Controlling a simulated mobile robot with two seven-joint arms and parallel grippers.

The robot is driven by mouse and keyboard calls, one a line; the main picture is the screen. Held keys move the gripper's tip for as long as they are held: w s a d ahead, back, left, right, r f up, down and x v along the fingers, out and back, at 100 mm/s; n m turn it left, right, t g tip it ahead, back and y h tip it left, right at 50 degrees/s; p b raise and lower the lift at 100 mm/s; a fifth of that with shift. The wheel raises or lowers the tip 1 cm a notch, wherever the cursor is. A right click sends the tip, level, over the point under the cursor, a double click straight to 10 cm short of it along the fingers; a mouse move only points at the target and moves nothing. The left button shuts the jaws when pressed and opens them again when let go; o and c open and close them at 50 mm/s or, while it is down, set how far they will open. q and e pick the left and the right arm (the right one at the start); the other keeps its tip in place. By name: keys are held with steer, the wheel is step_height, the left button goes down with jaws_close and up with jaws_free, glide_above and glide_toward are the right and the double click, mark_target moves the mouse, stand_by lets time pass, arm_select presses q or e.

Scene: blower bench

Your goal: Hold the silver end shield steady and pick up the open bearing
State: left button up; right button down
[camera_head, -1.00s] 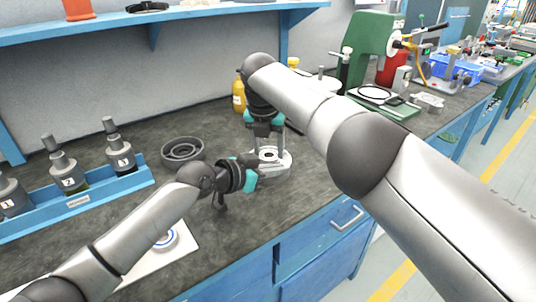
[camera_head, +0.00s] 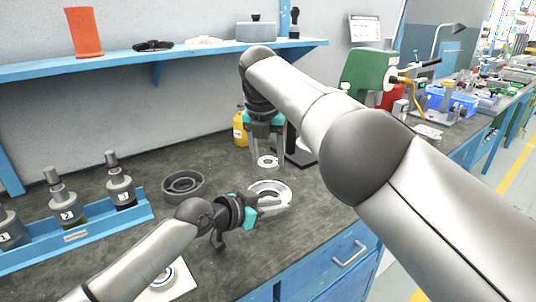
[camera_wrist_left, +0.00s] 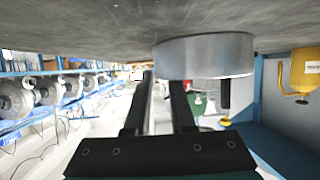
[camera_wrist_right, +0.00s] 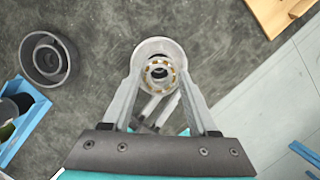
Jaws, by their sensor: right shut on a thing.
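The silver end shield (camera_head: 283,187) lies flat on the dark bench; its side wall (camera_wrist_left: 205,57) fills the upper middle of the left wrist view. My right gripper (camera_head: 267,158) is shut on the open bearing (camera_head: 267,162), holding it above the shield. In the right wrist view the bearing's ring of balls (camera_wrist_right: 159,73) shows between the fingertips, with the shield's rim (camera_wrist_right: 158,45) behind it. My left gripper (camera_head: 272,204) is low at the shield's near side. Its fingers (camera_wrist_left: 160,80) are apart, close to the shield wall; contact is unclear.
A dark grey ring-shaped housing (camera_head: 183,186) lies left of the shield. A blue rack (camera_head: 80,235) with several numbered bottles is further left. A yellow bottle (camera_head: 240,128) stands behind. A green machine (camera_head: 367,75) is to the right. A shelf (camera_head: 160,55) runs above.

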mark_target(268, 170)
arm_select(q)
steer(key=shift+o, duration=0.6)
steer(key=shift+a+r, duration=0.15)
steer(key=v, duration=1.1)
steer(key=shift+s+a+r, duration=0.1)
steer(key=shift+s+a, duration=0.05)
steer(key=shift+s, duration=0.2)
steer(key=x, duration=1.1)
steer(key=shift+w+d, duration=0.35)
steer(key=shift+w, duration=0.05)
arm_select(e)
step_height(268, 170, down, 4)
steer(key=shift+f, duration=0.75)
steer(key=shift+r, duration=0.1)
